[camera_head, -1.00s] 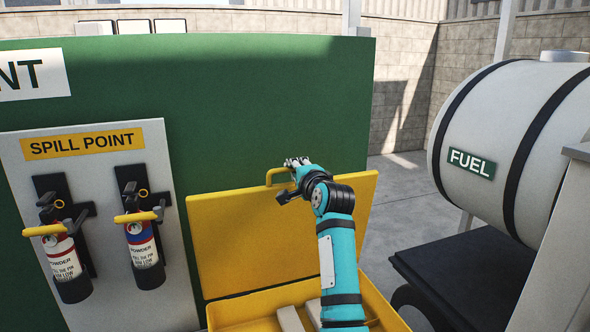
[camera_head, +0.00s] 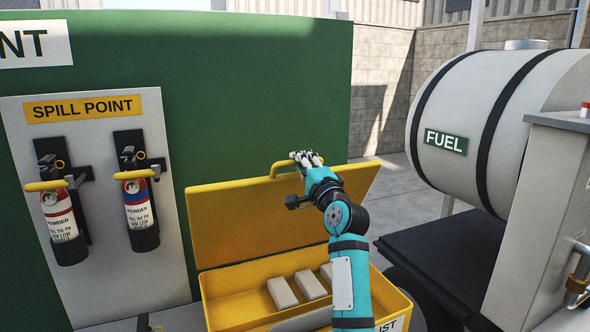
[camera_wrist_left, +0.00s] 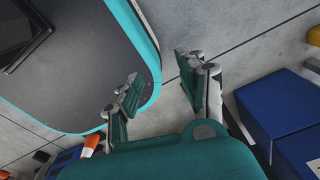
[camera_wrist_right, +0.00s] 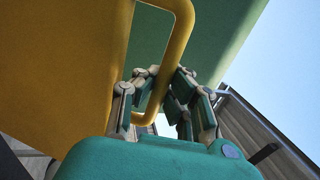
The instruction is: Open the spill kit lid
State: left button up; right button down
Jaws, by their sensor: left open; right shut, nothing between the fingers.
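The yellow spill kit box (camera_head: 235,284) stands by the green container, with several pale blocks inside. Its yellow lid (camera_head: 240,225) stands raised and leans back towards the container. The lid's loop handle (camera_head: 280,167) is on the upper edge and also shows large in the right wrist view (camera_wrist_right: 183,35). My right gripper (camera_head: 305,159) is shut at the handle, with nothing held. In the right wrist view its fingers (camera_wrist_right: 160,82) are close around the bar; I cannot tell whether they touch it. My left gripper (camera_wrist_left: 157,72) is open and empty above the concrete floor.
Two extinguishers (camera_head: 60,222) (camera_head: 140,212) hang on the spill point board at left. The fuel tank (camera_head: 490,125) and a grey cabinet (camera_head: 540,220) stand at right. Blue boxes (camera_wrist_left: 275,105) and an orange cone (camera_wrist_left: 92,143) show in the left wrist view.

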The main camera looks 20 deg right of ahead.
jog(key=s+f+t+b, duration=0.1)
jog(key=s+f+b, duration=0.2)
jog(key=s+b, duration=0.1)
jog(key=shift+s+f+t, duration=0.15)
jog(key=shift+s+t, duration=0.25)
jog(key=shift+s, duration=0.5)
jog(key=c, duration=1.6)
grip_release()
jog(key=shift+d, duration=0.1)
pick_arm(q)
jog(key=f, duration=0.3)
jog(key=w+f, duration=0.1)
jog(key=f, duration=0.1)
jog(key=shift+d+f, duration=0.15)
jog(key=shift+f, duration=0.15)
jog(key=shift+d, duration=0.1)
pick_arm(e)
jog(key=v, duration=1.2)
